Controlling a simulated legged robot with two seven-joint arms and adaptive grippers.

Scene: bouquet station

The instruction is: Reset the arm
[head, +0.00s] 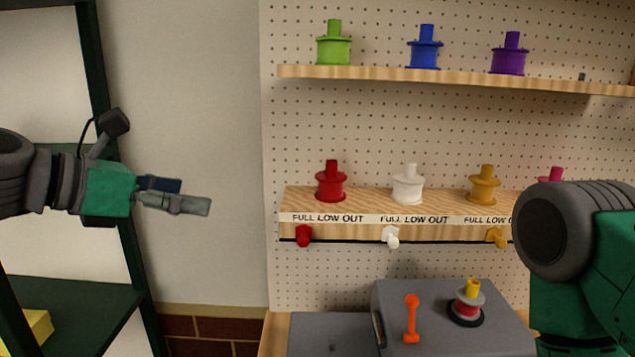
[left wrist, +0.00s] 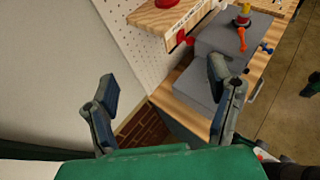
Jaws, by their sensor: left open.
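My left gripper (head: 194,196) reaches in from the left in the head view, held in the air before the bare wall, left of the pegboard. It is open and empty; in the left wrist view its two fingers (left wrist: 163,82) stand wide apart with nothing between them. It is clear of the shelves and touches nothing that I can see. My right arm (head: 590,250) shows large at the right edge of the head view, covering part of the lower shelf and bench. Its gripper is out of the picture.
Pegboard shelves (head: 455,77) and (head: 370,203) hold several coloured spools. Below, a grey machine (head: 450,335) carries an orange lever (head: 411,318) and a red-and-white spool (head: 468,298). A dark green rack (head: 100,306) with a yellow item (head: 38,327) stands left. Wall space around the left gripper is free.

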